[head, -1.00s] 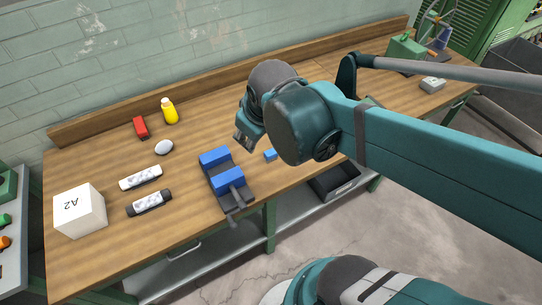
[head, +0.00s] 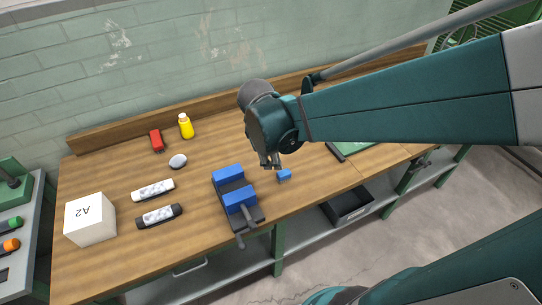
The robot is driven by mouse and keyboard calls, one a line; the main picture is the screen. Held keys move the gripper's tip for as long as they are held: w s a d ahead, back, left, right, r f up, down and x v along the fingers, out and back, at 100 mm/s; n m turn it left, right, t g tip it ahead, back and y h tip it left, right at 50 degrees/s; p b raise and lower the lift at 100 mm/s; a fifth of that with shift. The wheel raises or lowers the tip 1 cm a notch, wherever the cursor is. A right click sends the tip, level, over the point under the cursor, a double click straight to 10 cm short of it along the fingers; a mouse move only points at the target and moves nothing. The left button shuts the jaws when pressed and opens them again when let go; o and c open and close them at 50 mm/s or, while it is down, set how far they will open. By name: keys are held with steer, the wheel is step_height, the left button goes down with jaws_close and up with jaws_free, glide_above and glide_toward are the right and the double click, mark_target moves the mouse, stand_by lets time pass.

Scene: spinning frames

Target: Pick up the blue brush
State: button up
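A small blue block-like thing (head: 284,176) lies on the wooden workbench, just right of the blue and black vise. It may be the blue brush, but it is too small to tell, and no bristles show. My gripper (head: 270,162) points down just behind and left of this blue thing, seemingly above the bench. The fingers are small and partly hidden by my wrist, so whether they are open or shut is unclear. I see nothing held in them.
The vise (head: 234,195) stands close by, its handle over the front edge. A white box marked A2 (head: 90,219), white (head: 153,190) and black (head: 159,215) slotted bars, a pale oval (head: 178,161), a red thing (head: 156,140) and a yellow bottle (head: 186,127) are further left.

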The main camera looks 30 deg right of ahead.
mark_target(284, 172)
steer(key=w+d+f+n+g+h, duration=0.1)
steer(key=w+d+f+n+g, duration=0.1)
steer(key=f+n, duration=0.4)
steer(key=shift+w+d+f+h+b, duration=0.4)
steer(key=shift+w+d+f, duration=0.25)
steer(key=shift+f, duration=1.25)
steer(key=shift+d, duration=0.1)
steer(key=shift+x, duration=1.25)
steer(key=shift+s+f, duration=0.1)
steer(key=shift+f, duration=0.05)
steer(key=shift+b+x, duration=0.35)
steer(key=shift+x, duration=2.1)
steer(key=c, duration=1)
